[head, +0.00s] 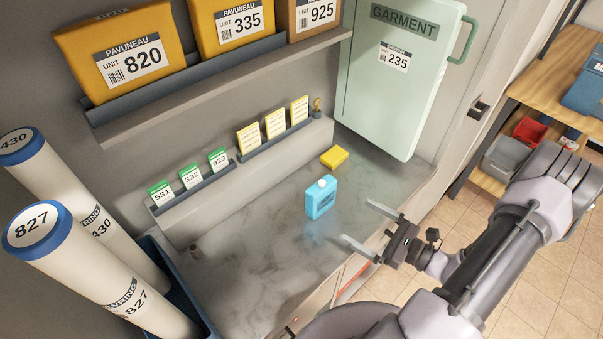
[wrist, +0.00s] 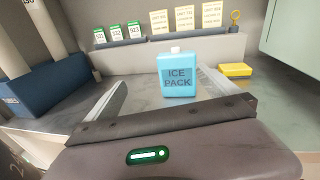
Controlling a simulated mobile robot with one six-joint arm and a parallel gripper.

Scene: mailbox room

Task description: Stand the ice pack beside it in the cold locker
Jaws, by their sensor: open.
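The ice pack (head: 321,198) is a light blue block with a white cap, upright on the grey marble counter. It also shows in the wrist view (wrist: 177,80), its "ICE PACK" label facing me. My gripper (head: 369,228) is open and empty, right of the ice pack in the head view. Its fingers point at the pack, with a gap between fingertips and pack. In the wrist view the pack appears between the two fingers. I cannot identify a cold locker in either view.
A yellow block (head: 334,157) lies behind the ice pack on the counter (head: 255,240). Small cards stand in racks along the wall. A pale green GARMENT case (head: 385,110) stands at the back right. White tubes (head: 85,265) stand at left. Open counter lies left of the pack.

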